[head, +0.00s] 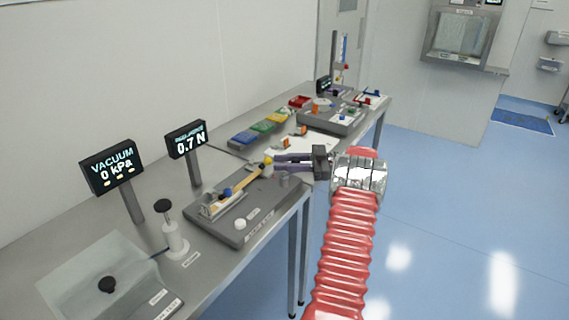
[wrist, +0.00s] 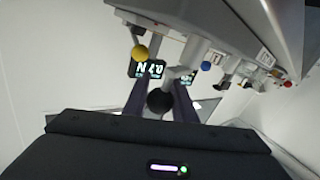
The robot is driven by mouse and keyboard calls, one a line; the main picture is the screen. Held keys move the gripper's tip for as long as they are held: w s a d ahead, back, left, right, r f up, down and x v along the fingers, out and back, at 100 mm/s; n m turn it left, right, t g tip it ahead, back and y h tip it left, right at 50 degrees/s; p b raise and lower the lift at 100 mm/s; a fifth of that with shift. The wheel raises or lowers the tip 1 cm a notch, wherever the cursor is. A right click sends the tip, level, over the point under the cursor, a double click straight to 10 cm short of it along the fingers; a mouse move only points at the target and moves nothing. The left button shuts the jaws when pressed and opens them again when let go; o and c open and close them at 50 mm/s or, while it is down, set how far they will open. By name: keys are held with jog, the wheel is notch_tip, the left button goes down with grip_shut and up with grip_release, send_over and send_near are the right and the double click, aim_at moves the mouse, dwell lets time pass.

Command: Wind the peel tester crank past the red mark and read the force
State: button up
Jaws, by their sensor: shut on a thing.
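The peel tester (head: 245,218) is a dark grey base on the bench, with a clamp, a blue knob and a tan strip running up to a yellow ball (head: 268,161). My gripper (head: 280,162) reaches in from the right at its far end. In the wrist view, a black ball knob (wrist: 160,101) on a grey arm sits between my gripper's purple fingers (wrist: 161,108), which are shut on it; it looks like the crank's knob. The yellow ball (wrist: 138,53) is just beyond. The force display (head: 187,139) reads 0.7 N. I cannot make out the red mark.
A vacuum display (head: 112,168) reads 0 kPa, beside a white hand pump (head: 174,240) and a clear-covered plate (head: 100,285). Coloured bins (head: 262,126) and another fixture (head: 333,117) stand farther along the bench. The blue floor at right is clear.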

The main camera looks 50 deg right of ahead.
dwell(0.3)
jog(key=o, duration=1)
jog(key=shift+o, duration=0.2)
